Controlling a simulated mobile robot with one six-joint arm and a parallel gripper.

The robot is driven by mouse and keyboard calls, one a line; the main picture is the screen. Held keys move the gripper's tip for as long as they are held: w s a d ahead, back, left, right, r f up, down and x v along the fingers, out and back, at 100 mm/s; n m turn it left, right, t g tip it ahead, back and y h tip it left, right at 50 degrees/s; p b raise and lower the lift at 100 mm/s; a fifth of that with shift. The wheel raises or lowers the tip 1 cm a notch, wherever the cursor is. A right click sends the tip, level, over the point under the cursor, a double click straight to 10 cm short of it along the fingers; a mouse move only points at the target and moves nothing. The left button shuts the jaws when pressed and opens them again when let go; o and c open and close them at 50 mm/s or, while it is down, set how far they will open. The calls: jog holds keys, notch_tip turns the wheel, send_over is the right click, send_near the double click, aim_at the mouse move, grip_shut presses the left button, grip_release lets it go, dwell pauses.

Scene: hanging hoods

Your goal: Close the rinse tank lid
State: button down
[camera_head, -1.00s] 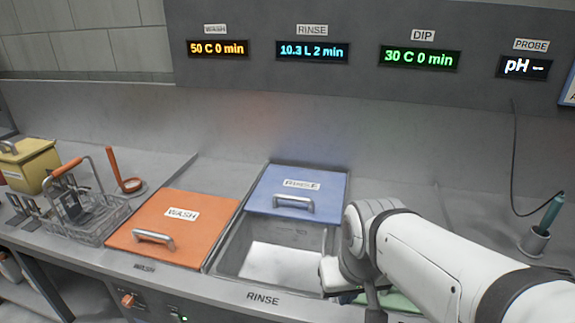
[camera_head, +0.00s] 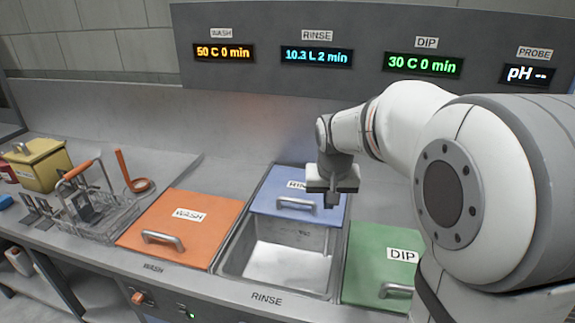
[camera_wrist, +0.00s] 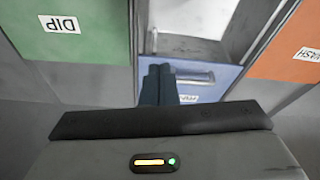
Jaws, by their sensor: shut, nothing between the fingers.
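The blue rinse lid (camera_head: 270,206) covers the rear part of the rinse tank (camera_head: 290,262), and the front part of the tank is uncovered. The lid's silver bar handle (camera_head: 296,204) lies along its front edge. My gripper (camera_head: 331,204) is shut and empty, pointing down over the right side of the blue lid, near the right end of the handle. In the wrist view my gripper's fingers (camera_wrist: 159,80) are together, in front of the blue lid (camera_wrist: 212,92), with the handle (camera_wrist: 196,77) beside them. I cannot tell whether they touch the handle.
The orange wash lid (camera_head: 180,224) is left of the tank, and the green dip lid (camera_head: 375,260) is right of it. A wire basket (camera_head: 100,220) and a yellow box (camera_head: 40,165) stand far left. A panel with displays (camera_head: 317,57) is behind.

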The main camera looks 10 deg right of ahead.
jog(key=w+m+p, duration=0.1)
jog(key=w+p, duration=0.1)
jog(key=w, duration=1)
jog(key=m+p, duration=0.1)
jog(key=p, duration=0.2)
send_over(309, 210)
notch_tip(309, 210, down, 5)
jog(key=shift+h, duration=0.4)
jog(key=p+x, duration=0.1)
jog(key=x, duration=0.5)
jog(key=w+p+x, duration=0.1)
jog(key=x, duration=0.3)
jog(key=shift+r+p, duration=0.15)
jog(key=shift+p, duration=0.2)
jog(key=s, duration=0.1)
jog(key=s+a+p, duration=0.1)
jog(key=s, duration=0.1)
jog(key=shift+s+a+t, duration=0.1)
jog(key=shift+a+t, duration=0.05)
jog(key=shift+t, duration=0.15)
jog(key=shift+s+a+f, duration=0.1)
jog(key=shift+s+f, duration=0.15)
jog(key=shift+f, duration=0.1)
